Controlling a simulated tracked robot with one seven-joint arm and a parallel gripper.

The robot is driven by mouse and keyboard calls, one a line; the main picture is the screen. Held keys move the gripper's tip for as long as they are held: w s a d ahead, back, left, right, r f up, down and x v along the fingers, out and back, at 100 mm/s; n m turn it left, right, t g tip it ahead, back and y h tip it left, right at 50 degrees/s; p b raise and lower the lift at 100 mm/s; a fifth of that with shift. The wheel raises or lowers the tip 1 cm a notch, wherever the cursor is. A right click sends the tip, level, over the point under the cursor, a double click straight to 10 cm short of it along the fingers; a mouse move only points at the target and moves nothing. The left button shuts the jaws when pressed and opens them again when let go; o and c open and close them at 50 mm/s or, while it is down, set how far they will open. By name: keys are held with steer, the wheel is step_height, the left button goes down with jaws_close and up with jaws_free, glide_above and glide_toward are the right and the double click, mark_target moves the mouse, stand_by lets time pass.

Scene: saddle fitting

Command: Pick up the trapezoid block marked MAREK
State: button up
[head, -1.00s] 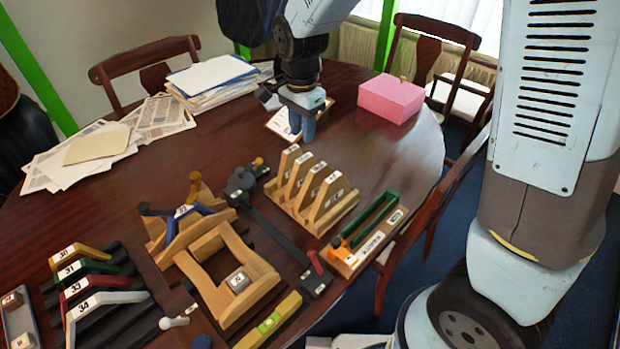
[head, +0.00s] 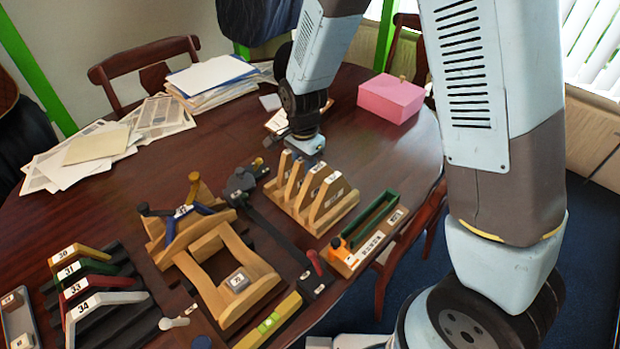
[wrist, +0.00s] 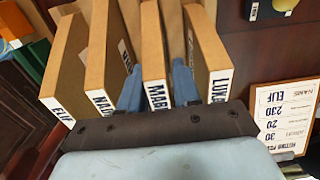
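The trapezoid block with a label reading "MAR…" (wrist: 155,50) stands upright in the wrist view, third from the left in a row; the rest of its label is covered. My gripper (wrist: 158,88) has one finger on each side of this block, in the gaps to its neighbours. The fingers look apart, with narrow gaps to the block's faces. The neighbours are marked "NA…" (wrist: 103,50) and "LUKA" (wrist: 208,50), with "ELIF" (wrist: 66,65) at the far left. In the head view my gripper (head: 304,150) is at the back of the wooden rack (head: 310,222), its fingertips hidden by blocks.
A card marked ELIF (wrist: 285,112) lies beside the row. A pink box (head: 390,98) stands behind the rack, a green-and-orange tool holder (head: 368,232) to its right. Wooden frames (head: 225,270) and a black clamp bar (head: 270,225) crowd the left. Papers (head: 95,145) lie far left.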

steer(key=shift+f, duration=0.4)
jaws_close()
steer(key=shift+r, duration=0.1)
